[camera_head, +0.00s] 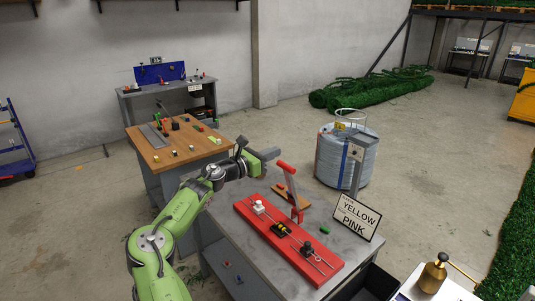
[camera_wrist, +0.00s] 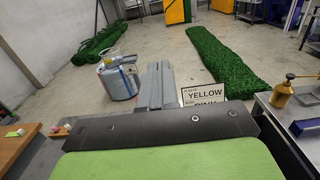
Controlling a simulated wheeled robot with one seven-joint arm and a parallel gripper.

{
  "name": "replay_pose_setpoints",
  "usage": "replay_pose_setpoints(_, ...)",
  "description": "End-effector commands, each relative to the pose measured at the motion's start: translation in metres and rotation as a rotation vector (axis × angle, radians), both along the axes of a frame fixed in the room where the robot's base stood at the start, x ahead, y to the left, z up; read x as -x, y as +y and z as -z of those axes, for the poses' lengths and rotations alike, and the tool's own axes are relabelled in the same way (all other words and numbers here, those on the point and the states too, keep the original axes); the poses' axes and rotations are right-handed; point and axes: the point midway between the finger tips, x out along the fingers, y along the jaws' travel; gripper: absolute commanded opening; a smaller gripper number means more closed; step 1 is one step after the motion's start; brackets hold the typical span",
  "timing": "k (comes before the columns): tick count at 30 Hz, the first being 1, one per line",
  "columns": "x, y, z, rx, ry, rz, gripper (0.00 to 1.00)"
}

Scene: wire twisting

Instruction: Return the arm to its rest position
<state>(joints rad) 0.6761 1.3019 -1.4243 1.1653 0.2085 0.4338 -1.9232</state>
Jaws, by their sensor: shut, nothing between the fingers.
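My green arm reaches up from the lower left in the head view. My gripper (camera_head: 267,154) is held above the far left part of the grey workbench (camera_head: 236,242), apart from everything on it. In the wrist view my gripper (camera_wrist: 157,68) points out over the room, with its grey fingers together and nothing between them.
A sign reading YELLOW and PINK (camera_head: 356,217) stands at the bench's right edge. A wire drum (camera_head: 346,160) stands behind the bench. A wooden-topped table (camera_head: 170,152) with small parts is at the left. A brass bottle (camera_head: 433,275) stands at the lower right.

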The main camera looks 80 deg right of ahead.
Motion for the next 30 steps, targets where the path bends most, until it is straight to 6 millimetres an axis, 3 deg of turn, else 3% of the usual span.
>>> replay_pose_setpoints(14, 0.000, 0.000, 0.000, 0.002, -0.007, 0.001, 0.00)
replay_pose_setpoints(17, 0.005, 0.012, 0.001, 0.025, -0.142, 0.018, 0.00)
replay_pose_setpoints(20, 0.003, 0.042, 0.017, 0.059, -0.481, 0.059, 0.00)
replay_pose_setpoints(23, -0.024, 0.084, 0.048, 0.049, -0.877, 0.119, 0.00)
replay_pose_setpoints(26, -0.071, 0.137, 0.074, -0.018, -1.224, 0.187, 0.00)
replay_pose_setpoints(30, -0.144, 0.234, 0.089, -0.195, -1.599, 0.298, 0.00)
